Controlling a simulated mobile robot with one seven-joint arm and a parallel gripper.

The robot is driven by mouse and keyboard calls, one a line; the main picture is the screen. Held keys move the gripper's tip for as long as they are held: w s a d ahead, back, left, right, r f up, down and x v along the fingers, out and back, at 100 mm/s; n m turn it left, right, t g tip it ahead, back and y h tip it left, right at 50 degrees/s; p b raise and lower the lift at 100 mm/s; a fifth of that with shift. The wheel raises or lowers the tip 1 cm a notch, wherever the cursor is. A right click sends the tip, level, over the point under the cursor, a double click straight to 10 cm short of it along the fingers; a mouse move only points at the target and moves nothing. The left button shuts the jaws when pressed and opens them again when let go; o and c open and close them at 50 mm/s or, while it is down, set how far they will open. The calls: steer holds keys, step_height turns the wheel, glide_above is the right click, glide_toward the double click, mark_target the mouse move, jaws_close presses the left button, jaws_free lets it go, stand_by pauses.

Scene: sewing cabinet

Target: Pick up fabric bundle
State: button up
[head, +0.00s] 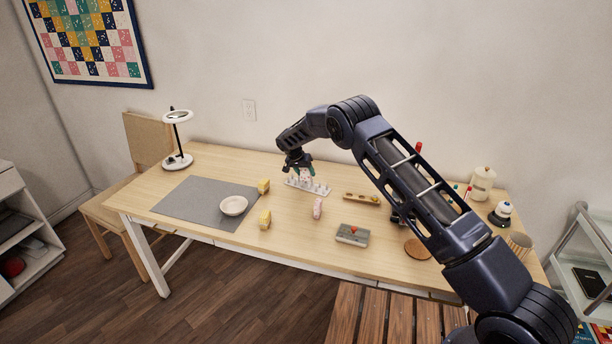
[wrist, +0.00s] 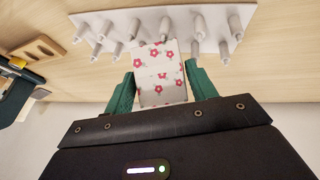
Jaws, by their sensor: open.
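A white fabric bundle with pink-red flowers (wrist: 161,72) sits between the two green fingers of my gripper (wrist: 156,88) in the wrist view. The fingers stand open on either side of it; whether they touch it I cannot tell. The bundle is beside the white peg rack (wrist: 118,26). In the head view my gripper (head: 298,168) is low over the table at the rack (head: 320,188), and the flowered bundle (head: 306,174) shows just right of the fingers. A second pinkish bundle (head: 317,208) stands nearer the front, and two yellow bundles (head: 263,186) (head: 265,220) stand farther left.
A grey mat (head: 185,205) with a white bowl (head: 233,206) lies left on the table (head: 290,235). A wooden holder (head: 361,199) and a grey box with a red top part (head: 352,235) are right of the rack. A ring lamp (head: 178,140) stands at the back left.

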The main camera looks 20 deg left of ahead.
steer(key=shift+f, duration=0.25)
steer(key=c, duration=0.7)
